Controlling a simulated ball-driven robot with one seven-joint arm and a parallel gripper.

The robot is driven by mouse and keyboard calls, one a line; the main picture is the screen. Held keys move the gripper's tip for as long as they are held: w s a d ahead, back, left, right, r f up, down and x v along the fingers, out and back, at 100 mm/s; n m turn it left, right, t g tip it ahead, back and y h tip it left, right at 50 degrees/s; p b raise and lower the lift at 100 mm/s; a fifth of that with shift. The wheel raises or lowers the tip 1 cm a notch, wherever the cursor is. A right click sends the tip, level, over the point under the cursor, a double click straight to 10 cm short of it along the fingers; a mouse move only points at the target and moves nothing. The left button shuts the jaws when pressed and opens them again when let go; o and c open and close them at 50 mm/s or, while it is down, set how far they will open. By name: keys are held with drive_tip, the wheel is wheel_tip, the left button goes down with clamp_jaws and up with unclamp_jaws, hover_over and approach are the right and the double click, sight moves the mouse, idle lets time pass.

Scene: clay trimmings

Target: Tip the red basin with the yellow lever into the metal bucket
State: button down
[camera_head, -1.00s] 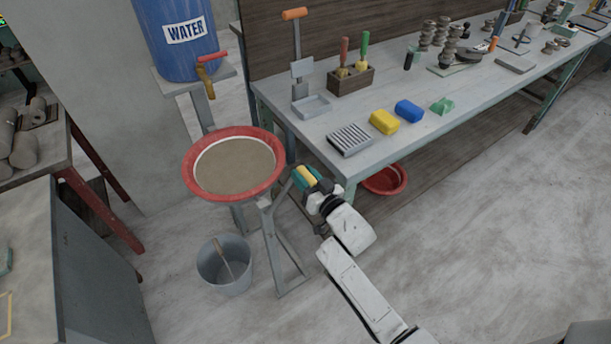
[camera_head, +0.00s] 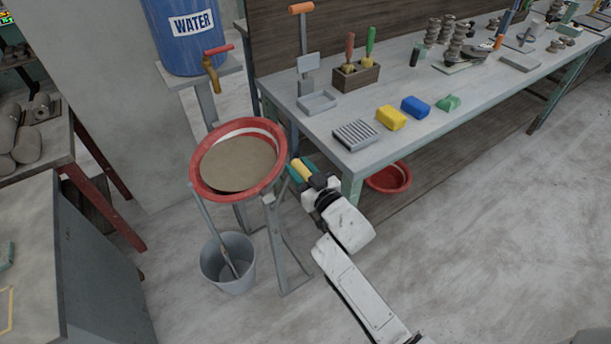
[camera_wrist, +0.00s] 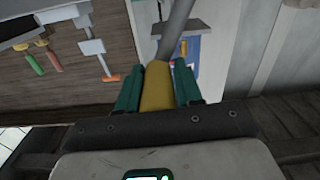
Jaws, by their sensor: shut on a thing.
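The red basin (camera_head: 200,187) sits on a grey metal stand and is tilted, its rim lower toward the front left. Grey-brown slurry (camera_head: 238,165) lies inside it, level against the tilt. The yellow lever (camera_head: 301,169) is at the basin's right side; in the wrist view its yellow grip (camera_wrist: 157,88) is between my green fingers. My gripper (camera_head: 297,171) is shut on the lever. The metal bucket (camera_head: 229,275) stands on the floor below the basin's front left edge. A grey strip hangs from the rim down toward the bucket; I cannot tell whether it is a stream or a stick.
A workbench (camera_head: 400,140) with tools and coloured blocks stands right of the basin. A blue water barrel (camera_head: 185,40) is behind it. Another red bowl (camera_head: 390,177) lies under the bench. The floor at the right is open.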

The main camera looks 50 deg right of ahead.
drive_tip(key=shift+w+a+r+n+b, duration=0.15)
drive_tip(key=shift+a+r+n+b, duration=0.05)
drive_tip(key=shift+a+n+b, duration=0.45)
drive_tip(key=shift+w+a+r+n+b, duration=0.25)
drive_tip(key=shift+a+n+b, duration=0.15)
drive_tip(key=shift+a+b, duration=0.35)
drive_tip(key=shift+w+a+r+n+b, duration=0.1)
drive_tip(key=shift+a+r+n+b, duration=0.1)
drive_tip(key=shift+a+n+b, duration=0.5)
drive_tip(key=shift+d, duration=0.15)
drive_tip(key=c, duration=0.8)
unclamp_jaws()
drive_tip(key=b+v, duration=0.2)
drive_tip(key=v, duration=0.8)
drive_tip(key=shift+s, duration=0.35)
drive_tip(key=shift+m, duration=0.35)
